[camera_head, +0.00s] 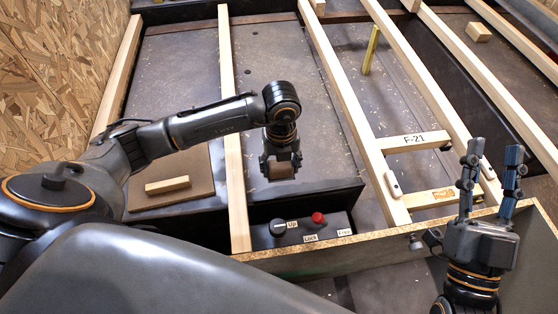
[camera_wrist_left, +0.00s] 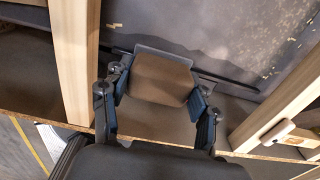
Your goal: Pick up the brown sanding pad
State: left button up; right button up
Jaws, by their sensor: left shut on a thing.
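The brown sanding pad (camera_head: 280,171) is between the fingers of my left gripper (camera_head: 281,163), near the middle of the head view. In the left wrist view the pad (camera_wrist_left: 158,75) shows its brown face, with a grey edge along its far side. How high the pad is above the dark surface, I cannot tell. My right gripper (camera_head: 495,152) is at the right, fingers pointing up, spread apart and empty.
A control box (camera_head: 300,230) with a knob and a red button sits in front of the pad. Long wooden slats (camera_head: 232,130) flank it. A small wood block (camera_head: 167,185) lies on a brown board at left. A crosspiece marked F-21 (camera_head: 413,141) joins slats at right.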

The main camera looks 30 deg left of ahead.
aim_at(283, 175)
pick_arm(q)
jog(key=s+d+r, duration=0.1)
jog(key=s+d+r+p, duration=0.1)
jog(key=s, duration=0.1)
jog(key=shift+d, duration=0.15)
jog(key=s+d+r+p, duration=0.1)
jog(key=s+d+r, duration=0.1)
jog(key=s+d, duration=0.1)
jog(key=shift+s+d+r+p, duration=0.2)
jog(key=shift+s+p, duration=0.15)
jog(key=shift+s, duration=0.4)
pick_arm(e)
notch_tip(283, 175, down, 13)
jog(key=w+d+g+h, duration=0.1)
jog(key=w+g+h, duration=0.1)
jog(key=g, duration=0.6)
jog(key=shift+d+h, duration=0.2)
jog(key=shift+h, duration=0.2)
jog(key=shift+r, duration=0.1)
pick_arm(q)
jog(key=o, duration=0.5)
jog(key=c, duration=0.4)
